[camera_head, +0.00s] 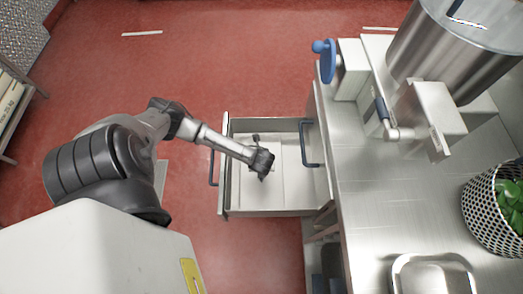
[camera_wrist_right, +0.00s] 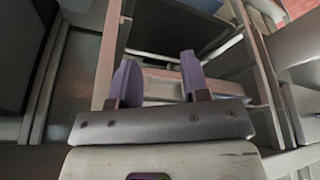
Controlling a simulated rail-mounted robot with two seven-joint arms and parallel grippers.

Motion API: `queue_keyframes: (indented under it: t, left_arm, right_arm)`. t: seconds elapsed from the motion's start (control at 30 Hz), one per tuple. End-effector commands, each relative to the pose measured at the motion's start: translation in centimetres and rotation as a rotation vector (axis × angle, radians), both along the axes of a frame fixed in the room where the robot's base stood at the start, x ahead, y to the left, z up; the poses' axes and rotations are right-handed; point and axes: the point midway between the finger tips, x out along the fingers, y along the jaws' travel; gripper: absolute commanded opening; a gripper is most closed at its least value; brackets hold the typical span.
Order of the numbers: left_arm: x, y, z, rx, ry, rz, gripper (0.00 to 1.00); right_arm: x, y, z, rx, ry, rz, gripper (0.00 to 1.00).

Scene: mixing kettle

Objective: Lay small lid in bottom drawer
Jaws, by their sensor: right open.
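An open drawer (camera_head: 275,211) is pulled out to the left from under the steel counter and has a pale inside floor. My left gripper (camera_head: 262,163) reaches down over the drawer's middle; its jaws are small and dark, and I cannot tell whether they are open or hold something. I cannot make out the small lid; any lid there may be hidden by the gripper. My right gripper (camera_wrist_right: 158,78) shows in the right wrist view, with its two purple fingertips apart and nothing between them. It faces a dark, metal-framed opening. It is not visible in the head view.
The steel counter (camera_head: 385,215) carries a large kettle (camera_head: 450,50), a blue knob (camera_head: 325,47), a perforated basket (camera_head: 490,215) with green contents and a shallow tray (camera_head: 435,262). A dark handle (camera_head: 304,143) stands at the counter's side.

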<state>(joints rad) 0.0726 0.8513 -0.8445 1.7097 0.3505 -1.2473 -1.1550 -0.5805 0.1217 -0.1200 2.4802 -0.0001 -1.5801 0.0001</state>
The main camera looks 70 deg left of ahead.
Motion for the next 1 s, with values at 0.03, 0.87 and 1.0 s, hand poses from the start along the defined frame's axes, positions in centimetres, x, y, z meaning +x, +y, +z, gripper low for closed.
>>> queue_keyframes:
  t: [0.03,0.87,1.0]
  left_arm:
    - [0.05,0.03,-0.33,0.001,-0.001,0.000,0.00]
    - [0.00,0.01,-0.44,0.000,0.000,0.000,0.39]
    - [-0.03,-0.08,0.31,0.000,0.000,-0.001,0.39]
  right_arm:
    - [-0.01,0.03,-0.23,0.001,0.001,-0.001,0.43]
    - [0.01,0.09,-0.10,0.003,0.000,-0.002,0.43]
    - [0.00,-0.03,0.22,-0.001,0.000,0.001,0.43]
